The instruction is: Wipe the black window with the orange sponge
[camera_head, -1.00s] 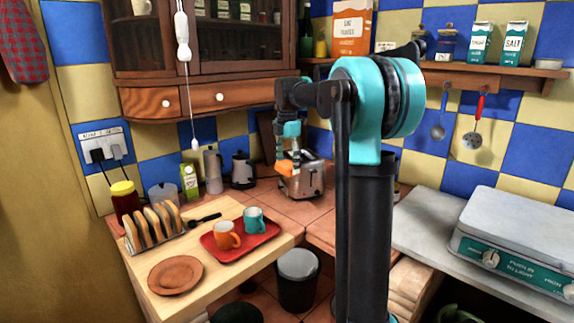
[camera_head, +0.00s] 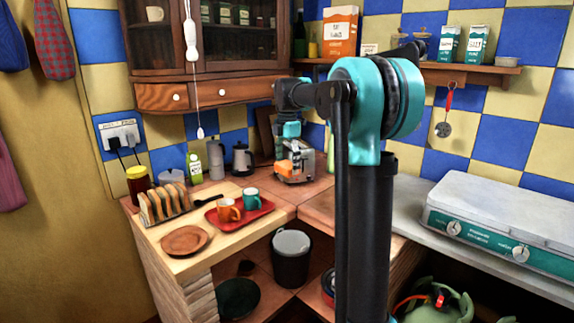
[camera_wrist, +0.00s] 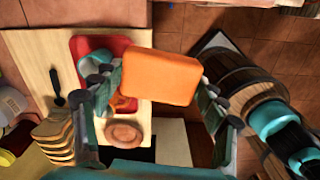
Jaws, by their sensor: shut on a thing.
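The orange sponge (camera_wrist: 160,76) is a flat, rounded block between the two fingers of my gripper (camera_wrist: 162,88) in the wrist view. My gripper (camera_head: 289,145) is shut on it. In the head view the sponge (camera_head: 283,167) shows as a small orange patch in front of the toaster, below my wrist. No black window can be clearly made out. The wall cabinet (camera_head: 150,97) at the upper left has dark glass doors, and my gripper is below and to the right of it.
A wooden board (camera_head: 186,268) carries a toast rack (camera_head: 166,205), a brown plate (camera_head: 184,241) and a red tray (camera_head: 262,207) with two mugs. The toaster (camera_head: 303,166) and kettle (camera_head: 242,160) stand behind. A white cord (camera_head: 196,95) hangs before the cabinet. A bin (camera_head: 291,262) stands below.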

